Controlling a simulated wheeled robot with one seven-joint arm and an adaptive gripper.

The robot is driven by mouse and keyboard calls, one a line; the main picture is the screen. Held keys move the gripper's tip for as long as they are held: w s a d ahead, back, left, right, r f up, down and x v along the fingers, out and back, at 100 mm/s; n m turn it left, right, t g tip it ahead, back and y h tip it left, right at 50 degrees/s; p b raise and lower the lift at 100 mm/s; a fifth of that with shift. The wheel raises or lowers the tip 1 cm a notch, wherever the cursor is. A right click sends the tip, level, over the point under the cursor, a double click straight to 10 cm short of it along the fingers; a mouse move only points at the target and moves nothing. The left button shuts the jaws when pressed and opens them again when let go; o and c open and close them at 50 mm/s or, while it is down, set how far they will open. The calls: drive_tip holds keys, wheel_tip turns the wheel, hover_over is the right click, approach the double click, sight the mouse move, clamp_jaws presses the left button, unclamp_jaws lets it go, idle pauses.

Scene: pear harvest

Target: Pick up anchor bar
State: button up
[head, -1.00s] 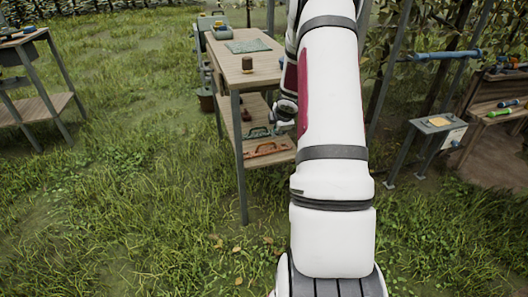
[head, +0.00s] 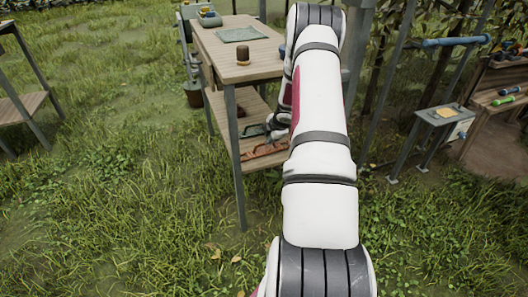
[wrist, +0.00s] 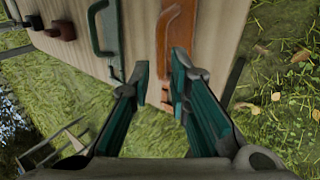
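An orange-brown bar with a handle-like shape lies on the lower shelf of the wooden table. It shows in the head view (head: 264,149) and, close up, in the wrist view (wrist: 177,32). A dark green bar of similar shape (wrist: 103,30) lies beside it, also seen in the head view (head: 252,131). I cannot tell which of the two is the anchor bar. My gripper (wrist: 160,82) is open and empty. Its fingertips are at the near end of the orange bar, which extends beyond them. In the head view my arm mostly hides the gripper.
Small dark items (wrist: 63,30) lie left of the green bar. A grey stand (head: 437,119) is at right. Grass is open in front.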

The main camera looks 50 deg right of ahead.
sight(265, 147)
drive_tip(key=x, duration=0.8)
drive_tip(key=shift+d+f, duration=0.15)
drive_tip(key=shift+f, duration=0.1)
clamp_jaws()
